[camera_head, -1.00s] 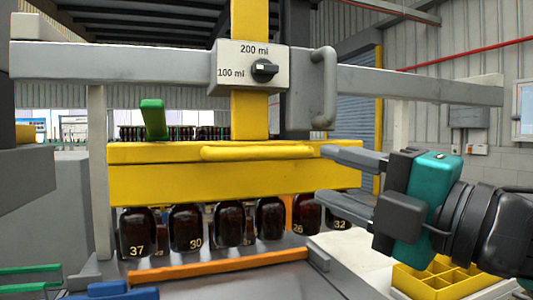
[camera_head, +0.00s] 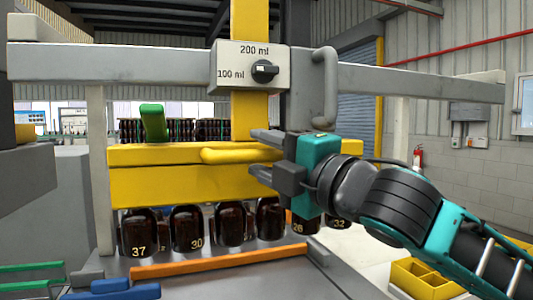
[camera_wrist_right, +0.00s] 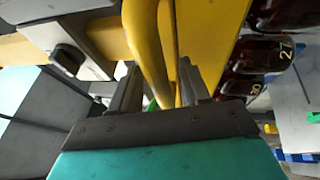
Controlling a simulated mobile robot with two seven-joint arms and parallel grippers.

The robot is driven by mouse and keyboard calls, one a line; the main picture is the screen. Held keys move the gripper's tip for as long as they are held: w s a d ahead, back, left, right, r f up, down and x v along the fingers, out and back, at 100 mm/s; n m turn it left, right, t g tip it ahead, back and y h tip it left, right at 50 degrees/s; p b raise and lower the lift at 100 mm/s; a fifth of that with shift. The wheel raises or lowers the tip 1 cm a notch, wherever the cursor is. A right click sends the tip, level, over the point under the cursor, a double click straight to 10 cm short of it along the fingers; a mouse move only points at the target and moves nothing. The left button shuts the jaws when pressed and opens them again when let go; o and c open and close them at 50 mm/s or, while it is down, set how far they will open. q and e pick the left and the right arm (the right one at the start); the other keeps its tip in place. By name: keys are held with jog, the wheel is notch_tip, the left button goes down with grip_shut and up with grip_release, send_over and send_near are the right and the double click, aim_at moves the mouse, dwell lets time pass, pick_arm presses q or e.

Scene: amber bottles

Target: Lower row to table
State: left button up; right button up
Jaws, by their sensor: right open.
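A row of amber bottles (camera_head: 188,228) with yellow numbers sits under a wide yellow beam (camera_head: 150,183). I cannot tell whether their bases touch the grey table (camera_head: 220,280). A yellow bar handle (camera_head: 228,155) runs along the beam's front. My right gripper (camera_head: 259,154) is open at the handle's right part, its fingers above and below it. In the right wrist view, the handle (camera_wrist_right: 147,50) passes between the open fingers (camera_wrist_right: 157,88), and bottles (camera_wrist_right: 265,55) show at the right. The gripper hides part of the beam and handle. My left gripper is not in view.
A control box (camera_head: 248,68) with a knob, marked 200 ml and 100 ml, sits above the beam. A green lever (camera_head: 153,120) stands on the beam. An orange strip (camera_head: 215,262) lies before the bottles. A yellow crate (camera_head: 415,278) stands at lower right.

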jog(key=shift+c, duration=0.2)
grip_shut()
dwell(0.4)
